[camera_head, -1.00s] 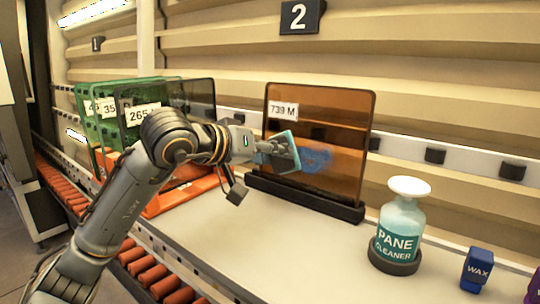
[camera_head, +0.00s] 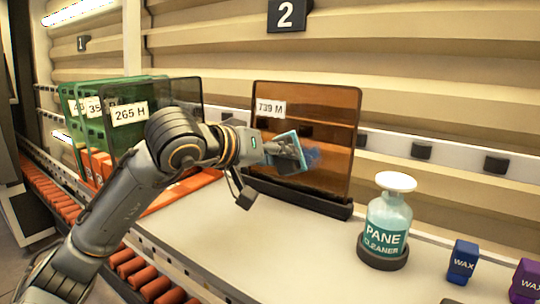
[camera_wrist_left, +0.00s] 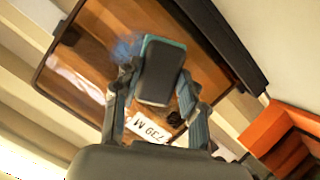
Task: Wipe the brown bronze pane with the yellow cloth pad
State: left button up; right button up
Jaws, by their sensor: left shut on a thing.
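The brown bronze pane (camera_head: 330,115), labelled "739 M", stands upright in a black holder (camera_head: 300,197) at the middle of the head view. A blue smear (camera_head: 313,157) shows on its face. My left gripper (camera_head: 280,150) is shut on a pad with a dark grey back and teal edge (camera_head: 300,150); no yellow shows on it. The pad is at the pane's face, just left of the smear; whether it touches cannot be told. In the left wrist view the pad (camera_wrist_left: 160,72) sits between the fingers, beside the smear (camera_wrist_left: 126,47). My right gripper is not in view.
A "PANE CLEANER" bottle (camera_head: 386,222) stands on the bench right of the pane. A blue wax box (camera_head: 462,262) and a purple one (camera_head: 526,280) are farther right. The bench front is clear.

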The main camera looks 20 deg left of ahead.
pick_arm(q)
jog(key=shift+s+d, duration=0.3)
jog(key=shift+d, duration=0.55)
jog(key=shift+s+d, duration=0.25)
jog(key=shift+d, duration=0.6)
jog(key=shift+s+d+b, duration=0.3)
jog(key=shift+d+b, duration=0.05)
jog(key=shift+d, duration=0.5)
jog(key=shift+s+d+b, duration=0.3)
jog(key=shift+d+b, duration=0.05)
jog(key=shift+d, duration=0.5)
jog(key=w+a+b, duration=0.1)
jog(key=w+a, duration=0.2)
jog(key=a, duration=0.7)
jog(key=shift+w+b, duration=0.3)
jog(key=shift+w, duration=0.05)
jog(key=shift+a, duration=0.1)
